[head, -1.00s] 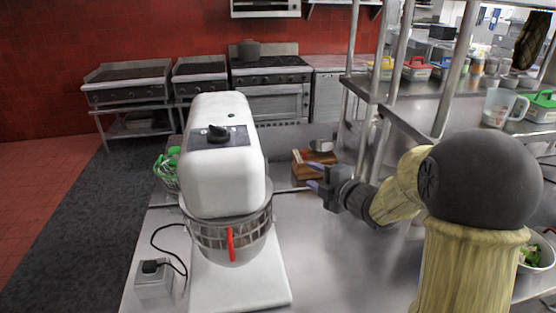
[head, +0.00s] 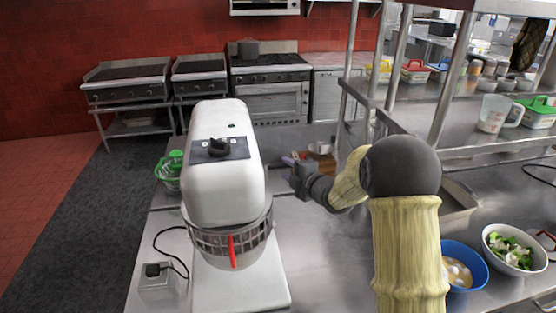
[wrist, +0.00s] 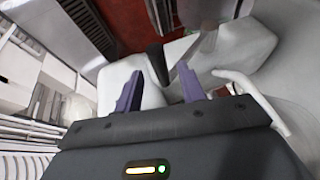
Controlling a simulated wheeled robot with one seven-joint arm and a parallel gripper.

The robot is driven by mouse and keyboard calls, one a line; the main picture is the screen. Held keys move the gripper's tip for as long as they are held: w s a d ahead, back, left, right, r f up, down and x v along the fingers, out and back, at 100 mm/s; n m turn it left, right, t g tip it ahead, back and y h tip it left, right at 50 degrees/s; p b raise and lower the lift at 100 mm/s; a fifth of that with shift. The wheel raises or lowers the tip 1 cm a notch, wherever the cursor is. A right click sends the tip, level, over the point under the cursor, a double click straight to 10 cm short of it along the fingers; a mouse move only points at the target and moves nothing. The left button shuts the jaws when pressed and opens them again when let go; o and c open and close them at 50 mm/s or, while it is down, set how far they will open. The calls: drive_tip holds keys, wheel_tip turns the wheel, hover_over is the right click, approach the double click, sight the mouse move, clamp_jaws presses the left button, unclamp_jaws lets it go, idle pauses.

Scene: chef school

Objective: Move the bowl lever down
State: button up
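The white stand mixer (head: 222,180) stands on the steel counter left of my arm. It has a black dial on top, a metal bowl with a wire guard (head: 225,238) and a red handle (head: 232,252) in front. My gripper (head: 289,160) is right of the mixer, pointing towards its side. In the wrist view its purple fingertips (wrist: 158,86) are apart with nothing held. A dark upright bar (wrist: 155,53), perhaps the bowl lever, lies beyond and between them, apart from the fingers. In the head view the mixer's right side, and any lever there, is hidden.
A socket box (head: 158,282) with a black cord is left of the mixer. A green-handled basket (head: 172,168) stands behind it. A blue bowl (head: 463,264) and a white salad bowl (head: 512,250) are at right. Shelf posts (head: 397,75) rise behind my arm.

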sight(283, 167)
drive_tip(key=p+x, duration=0.2)
drive_tip(key=x, duration=0.4)
clamp_jaws()
